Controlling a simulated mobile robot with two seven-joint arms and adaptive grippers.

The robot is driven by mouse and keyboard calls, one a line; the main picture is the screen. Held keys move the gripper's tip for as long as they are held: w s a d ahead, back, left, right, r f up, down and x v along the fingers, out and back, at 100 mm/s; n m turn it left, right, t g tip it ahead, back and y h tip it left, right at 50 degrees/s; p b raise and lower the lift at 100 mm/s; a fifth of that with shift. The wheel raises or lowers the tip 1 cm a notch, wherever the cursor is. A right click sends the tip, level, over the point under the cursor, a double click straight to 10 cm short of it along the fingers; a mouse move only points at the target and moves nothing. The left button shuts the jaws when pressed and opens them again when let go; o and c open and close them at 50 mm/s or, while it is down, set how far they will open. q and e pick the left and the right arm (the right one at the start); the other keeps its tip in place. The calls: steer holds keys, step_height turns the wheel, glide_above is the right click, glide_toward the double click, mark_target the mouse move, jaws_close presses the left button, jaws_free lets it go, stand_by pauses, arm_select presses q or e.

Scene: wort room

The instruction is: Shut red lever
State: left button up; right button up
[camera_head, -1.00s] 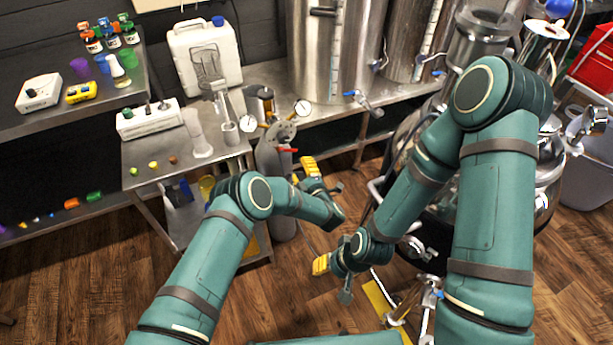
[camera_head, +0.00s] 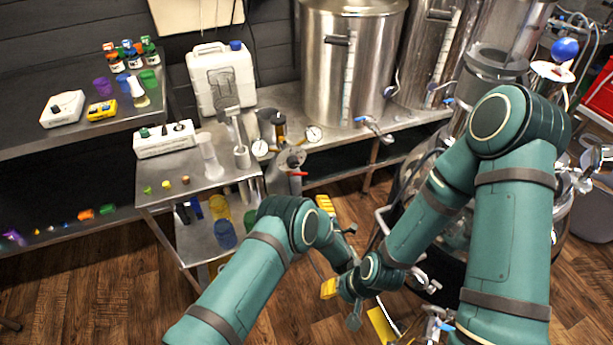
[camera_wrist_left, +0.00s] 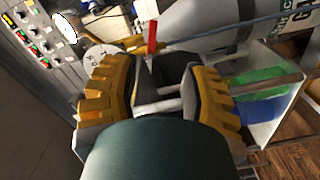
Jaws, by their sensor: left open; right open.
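The red lever (camera_head: 298,174) sits on the top fitting of a grey gas cylinder (camera_head: 283,184), beside round gauges, in the head view. In the left wrist view the red lever (camera_wrist_left: 152,38) stands up just beyond the gap between my fingers, apart from both. My left gripper (camera_head: 325,205) has yellow fingertips and is below and right of the lever in the head view. In the left wrist view my left gripper (camera_wrist_left: 155,70) is open and empty. My right gripper (camera_head: 328,289) is lower, far from the lever, open, with its fingers partly hidden.
A steel cart (camera_head: 200,181) with small coloured items stands left of the cylinder. A white jug (camera_head: 217,82) and large steel kettles (camera_head: 352,65) stand on the bench behind. In the left wrist view a panel of knobs (camera_wrist_left: 38,40) is at upper left. Wood floor is open at lower left.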

mark_target(301, 175)
arm_select(q)
steer(key=shift+a+r+b+x, duration=0.1)
steer(key=shift+r+b+x, duration=0.3)
steer(key=shift+x, duration=2)
steer(key=shift+a+r+b+x, duration=0.1)
steer(key=shift+b+x, duration=0.45)
steer(key=shift+x, duration=1.8)
steer(key=shift+a+r+b+x, duration=0.1)
steer(key=shift+r+b+x, duration=0.3)
steer(key=shift+x, duration=2)
steer(key=shift+s+f, duration=0.1)
steer(key=shift+f, duration=0.05)
jaws_close()
